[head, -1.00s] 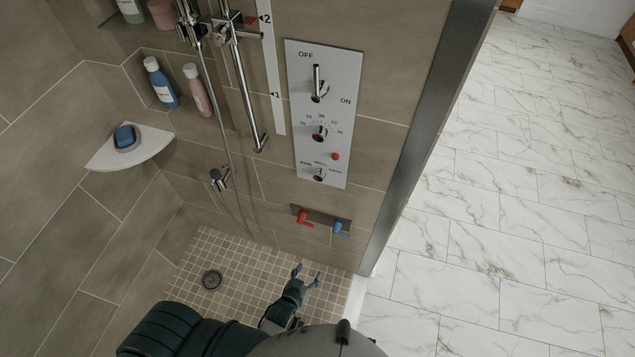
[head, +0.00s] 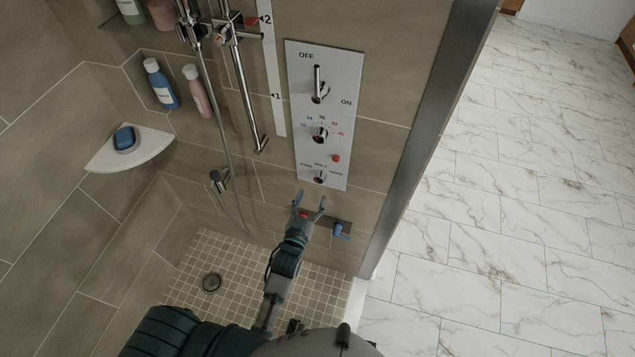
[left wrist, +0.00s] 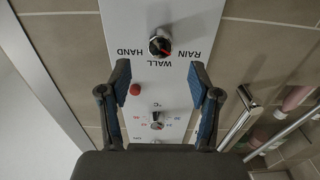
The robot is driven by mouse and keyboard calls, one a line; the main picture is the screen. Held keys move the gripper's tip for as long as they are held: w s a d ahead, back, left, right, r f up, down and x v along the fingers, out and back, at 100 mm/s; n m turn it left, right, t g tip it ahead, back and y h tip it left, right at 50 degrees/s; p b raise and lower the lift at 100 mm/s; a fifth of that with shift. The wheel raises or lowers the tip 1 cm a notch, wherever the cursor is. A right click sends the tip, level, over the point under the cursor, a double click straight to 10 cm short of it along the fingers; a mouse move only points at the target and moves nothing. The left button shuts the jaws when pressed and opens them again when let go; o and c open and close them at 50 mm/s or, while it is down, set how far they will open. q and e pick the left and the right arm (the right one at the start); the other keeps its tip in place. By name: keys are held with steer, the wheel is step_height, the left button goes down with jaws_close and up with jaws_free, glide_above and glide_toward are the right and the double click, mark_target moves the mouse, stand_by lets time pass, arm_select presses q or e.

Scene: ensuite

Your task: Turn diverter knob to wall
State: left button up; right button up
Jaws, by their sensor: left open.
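The diverter knob (head: 320,177) is the lowest knob on the white control panel (head: 340,110). In the left wrist view the panel is upside down, and the knob (left wrist: 160,42) shows labels HAND, WALL and RAIN around it. Its red mark seems to point to the RAIN side of WALL. My left gripper (head: 310,199) is open and empty, just below the knob in the head view. In the left wrist view its blue-padded fingers (left wrist: 160,82) are apart, with the knob beyond and between their lines, not visibly touched. My right gripper is not in view.
The red button (head: 336,158) and temperature knob (head: 320,134) are above the diverter, with the ON/OFF lever (head: 319,85) higher. The hand shower hose (head: 209,100) and rail are left.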

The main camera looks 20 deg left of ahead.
mark_target(318, 181)
arm_select(q)
steer(key=w, duration=0.6)
steer(key=shift+w+d, duration=0.1)
steer(key=shift+w, duration=0.2)
steer(key=c, duration=1.1)
